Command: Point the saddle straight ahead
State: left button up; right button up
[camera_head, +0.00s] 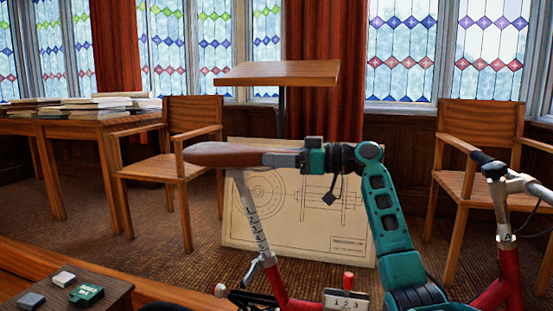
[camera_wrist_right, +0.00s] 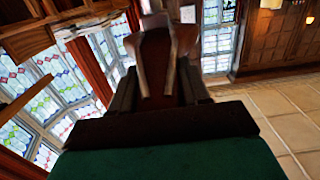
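The brown saddle (camera_head: 222,154) sits on a silver seat post (camera_head: 252,212) of a red-framed bicycle (camera_head: 300,303). Its broad end is at the left and its narrow nose runs right into my right gripper (camera_head: 277,160). In the right wrist view, the saddle (camera_wrist_right: 158,65) fills the gap between the two dark fingers of my right gripper (camera_wrist_right: 160,85), which looks shut on the nose. The handlebar (camera_head: 510,184) stands at the right edge. My left gripper is not in view.
A drawing board (camera_head: 300,222) stands behind the bicycle, and a slanted wooden top (camera_head: 280,73) rises above it. Wooden chairs (camera_head: 165,165) (camera_head: 475,185) flank it. A table (camera_head: 60,128) with papers is at the left. Small blocks (camera_head: 86,294) lie at lower left.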

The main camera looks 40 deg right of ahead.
jog(key=o, duration=0.3)
jog(key=shift+o, duration=0.2)
jog(key=shift+s+d, duration=0.15)
jog(key=b+v, duration=0.2)
jog(key=v, duration=1)
jog(key=shift+s, duration=0.2)
jog(key=shift+d, duration=0.15)
